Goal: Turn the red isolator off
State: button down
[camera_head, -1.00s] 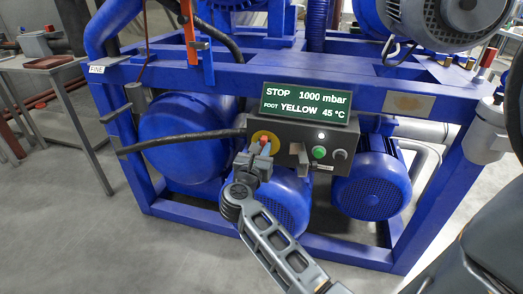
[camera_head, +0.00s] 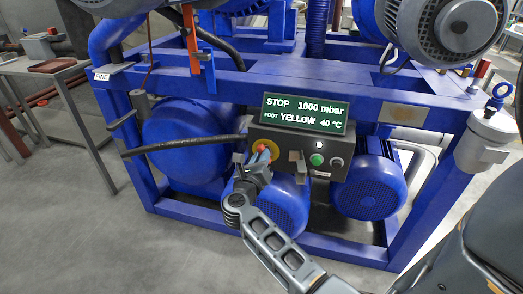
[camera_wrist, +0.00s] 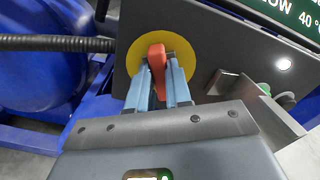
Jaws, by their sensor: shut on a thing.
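The red isolator handle (camera_wrist: 157,60) sits on a round yellow plate (camera_wrist: 134,60) on the dark control box. My gripper (camera_wrist: 158,75) is shut on the handle, with one blue-grey finger on each side of it. The handle looks near upright, slightly tilted, in the wrist view. In the head view my gripper (camera_head: 262,156) is at the box's left end, and the yellow plate (camera_head: 271,143) shows around it. The handle is partly hidden by the fingers there.
The control box (camera_head: 295,136) carries a display (camera_head: 305,113) reading STOP, 1000 mbar, FOOT YELLOW, 40 °C. A green button (camera_head: 317,159) and a dark knob (camera_head: 337,162) sit to the right. A blue frame (camera_head: 225,87) and a black hose (camera_head: 185,141) are close by.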

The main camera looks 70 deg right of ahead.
jog(key=shift+w+f+n+p, duration=0.1)
jog(key=shift+f+n+p, duration=0.05)
jog(key=shift+n+p, duration=2.55)
jog(key=shift+w+f+n+p, duration=0.15)
jog(key=shift+n+p, duration=1.75)
jog(key=shift+n, duration=1.6)
jog(key=c, duration=1)
grip_release()
jog(key=shift+c, duration=0.2)
jog(key=a, duration=0.7)
jog(key=shift+s+a, duration=0.35)
jog(key=shift+a, duration=0.05)
